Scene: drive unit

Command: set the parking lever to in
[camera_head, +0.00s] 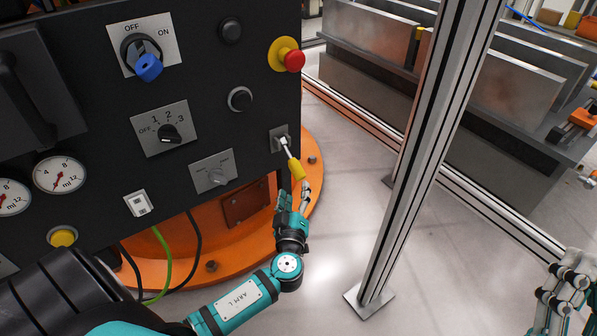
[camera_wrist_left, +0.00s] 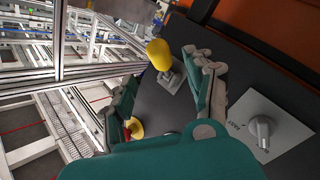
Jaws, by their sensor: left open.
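The lever that I take for the parking lever has a pale shaft and a yellow grip (camera_head: 296,168). It sticks out from a small grey plate (camera_head: 277,132) on the right side of the black panel, tilted down and to the right. My left gripper (camera_head: 302,191) is open at the lower end of the yellow grip. In the left wrist view, the yellow grip (camera_wrist_left: 159,54) shows ahead, between the lines of the two open fingers (camera_wrist_left: 166,78). I cannot tell whether they touch it. My right gripper (camera_head: 566,290) is at the lower right edge, away from the panel.
The black panel (camera_head: 240,65) also carries a blue-handled switch (camera_head: 148,67), a red emergency button (camera_head: 293,60), a black selector (camera_head: 169,133), and a grey selector (camera_head: 216,177) left of the lever. An aluminium post (camera_head: 425,130) stands to the right, with bare floor between.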

